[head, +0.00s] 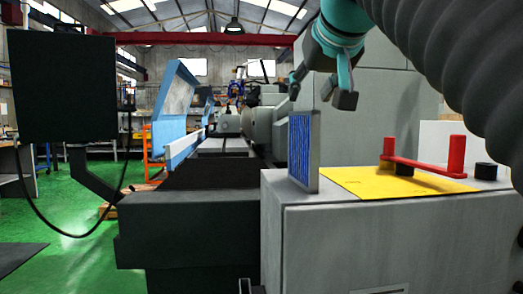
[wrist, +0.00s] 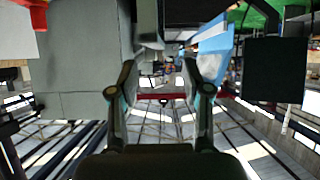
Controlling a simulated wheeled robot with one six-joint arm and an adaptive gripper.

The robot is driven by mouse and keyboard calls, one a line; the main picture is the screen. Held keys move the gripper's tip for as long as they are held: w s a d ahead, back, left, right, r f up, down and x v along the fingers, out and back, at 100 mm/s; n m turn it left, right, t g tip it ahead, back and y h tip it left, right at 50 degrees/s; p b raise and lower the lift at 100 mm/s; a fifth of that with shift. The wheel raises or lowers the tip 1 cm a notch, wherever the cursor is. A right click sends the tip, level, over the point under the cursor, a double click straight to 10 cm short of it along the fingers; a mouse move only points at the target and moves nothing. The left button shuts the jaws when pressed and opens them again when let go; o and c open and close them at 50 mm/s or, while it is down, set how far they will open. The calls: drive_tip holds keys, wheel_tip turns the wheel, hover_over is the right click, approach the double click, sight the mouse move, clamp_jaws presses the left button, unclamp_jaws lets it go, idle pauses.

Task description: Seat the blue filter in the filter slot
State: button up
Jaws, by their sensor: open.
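The blue filter (head: 299,150), a blue pleated panel in a grey frame, stands upright at the left edge of the grey cabinet top in the head view. My gripper (head: 319,92) is open above the filter and a little to its right, with its fingers spread and apart from it. In the wrist view the open fingers of my gripper (wrist: 158,72) have nothing clearly held between them. I cannot make out the filter with certainty in the wrist view. I cannot identify the filter slot in either view.
A dark monitor (head: 62,88) hangs at left. The grinder's blue guard (head: 176,105) stands behind. Green floor is open at left.

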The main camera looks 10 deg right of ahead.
sight(302, 114)
drive_tip(key=x, duration=0.3)
drive_tip(key=shift+w+f, duration=0.1)
drive_tip(key=shift+w, duration=0.1)
drive_tip(key=shift+d+b+x, duration=0.2)
drive_tip(key=shift+b+x, duration=0.15)
drive_tip(key=shift+x, duration=2.25)
drive_tip(key=shift+s, duration=0.1)
clamp_jaws()
